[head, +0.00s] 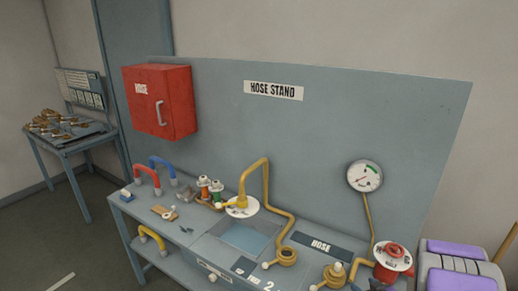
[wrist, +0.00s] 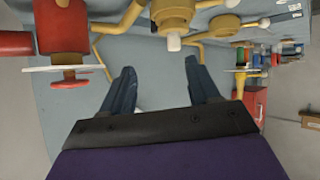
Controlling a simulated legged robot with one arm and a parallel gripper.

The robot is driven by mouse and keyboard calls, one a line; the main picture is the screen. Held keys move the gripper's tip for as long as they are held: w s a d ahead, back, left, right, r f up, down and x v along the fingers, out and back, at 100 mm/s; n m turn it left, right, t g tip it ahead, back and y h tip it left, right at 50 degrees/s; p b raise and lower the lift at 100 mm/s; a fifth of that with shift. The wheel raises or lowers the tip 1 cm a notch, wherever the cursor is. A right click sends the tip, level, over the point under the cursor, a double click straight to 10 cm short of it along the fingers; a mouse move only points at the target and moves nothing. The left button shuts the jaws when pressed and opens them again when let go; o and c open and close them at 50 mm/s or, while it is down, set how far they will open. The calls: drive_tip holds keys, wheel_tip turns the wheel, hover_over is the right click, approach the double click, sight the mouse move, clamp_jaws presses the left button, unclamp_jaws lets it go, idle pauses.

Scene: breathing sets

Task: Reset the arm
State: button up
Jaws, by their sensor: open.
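My gripper (wrist: 159,66) shows in the wrist view. Its two dark blue fingers stand wide apart, and nothing is held between them. Beyond the fingertips are a brass-yellow fitting with a white tip (wrist: 174,32) and a grey stand surface (wrist: 70,90). A red valve with a white disc (wrist: 68,68) is to the left of the fingers. I see no contact between the fingers and these parts.
The grey hose stand (head: 330,130) carries a red hose box (head: 160,101), a gauge (head: 364,176), yellow pipes (head: 266,195) and a red valve (head: 391,262). Red, blue and yellow hoses are at its left. Purple-topped cases (head: 455,249) stand right. A side table (head: 68,137) is far left.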

drive_tip(key=s+a+r+m+g+h+b, duration=0.25)
drive_tip(key=s+r+g+h, duration=0.35)
drive_tip(key=s+r, duration=0.5)
drive_tip(key=s+a+r+g+y, duration=0.2)
drive_tip(key=s+a+r+g, duration=0.1)
drive_tip(key=s+a, duration=0.7)
drive_tip(key=s+a+r+g+y+b, duration=0.1)
drive_tip(key=s+a+r+g, duration=0.3)
drive_tip(key=s+a, duration=0.7)
drive_tip(key=s+y, duration=0.1)
drive_tip(key=s, duration=0.3)
drive_tip(key=shift+g+y, duration=0.3)
drive_tip(key=shift+y, duration=0.1)
